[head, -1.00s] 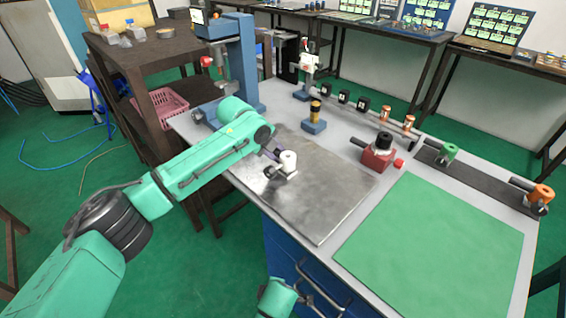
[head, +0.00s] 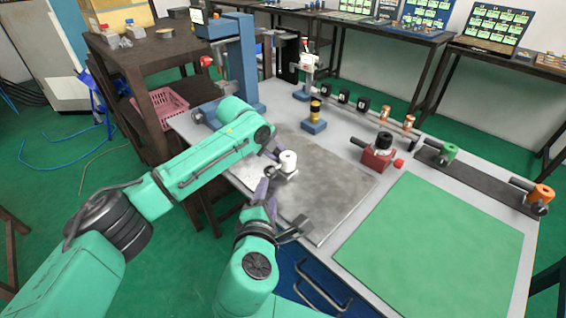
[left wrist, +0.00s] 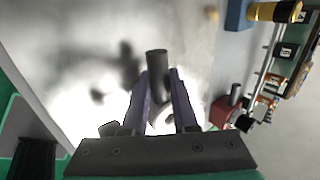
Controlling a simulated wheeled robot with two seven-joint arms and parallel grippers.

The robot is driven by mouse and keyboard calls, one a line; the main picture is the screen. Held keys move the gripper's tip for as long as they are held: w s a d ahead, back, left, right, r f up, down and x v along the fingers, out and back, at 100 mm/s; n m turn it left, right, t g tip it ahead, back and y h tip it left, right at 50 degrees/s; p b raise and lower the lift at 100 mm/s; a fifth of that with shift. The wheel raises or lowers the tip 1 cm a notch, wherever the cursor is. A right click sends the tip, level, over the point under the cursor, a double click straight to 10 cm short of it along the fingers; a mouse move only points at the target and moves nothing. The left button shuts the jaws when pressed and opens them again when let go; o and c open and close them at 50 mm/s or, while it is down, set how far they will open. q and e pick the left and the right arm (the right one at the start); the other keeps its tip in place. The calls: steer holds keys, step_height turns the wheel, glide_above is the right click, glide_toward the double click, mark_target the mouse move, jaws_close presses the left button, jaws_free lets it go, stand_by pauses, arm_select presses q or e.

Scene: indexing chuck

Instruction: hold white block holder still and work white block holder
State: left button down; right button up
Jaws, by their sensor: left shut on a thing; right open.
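The white block holder (head: 288,159), a small white cylinder on a low grey base, sits upright on the metal plate. My left gripper (head: 273,153) comes in from the left and is shut on it. In the left wrist view the two purple fingers (left wrist: 161,95) stand either side of a dark grey post (left wrist: 157,62); the white area around it is washed out, so the exact grip is unclear. My right gripper (head: 267,194) is open and empty, just in front of the holder at the plate's near edge. I cannot tell whether it touches the holder.
The metal plate (head: 330,200) is otherwise bare, with a green mat (head: 435,240) to its right. A red block device (head: 378,153) and a blue-based post (head: 314,120) stand behind. A blue column (head: 240,65) stands at the back left.

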mark_target(273, 174)
steer(key=x, duration=1.1)
steer(key=shift+w+f, duration=0.2)
steer(key=shift+w, duration=0.1)
jaws_close()
stand_by(0.8)
jaws_free()
steer(key=shift+s, duration=0.2)
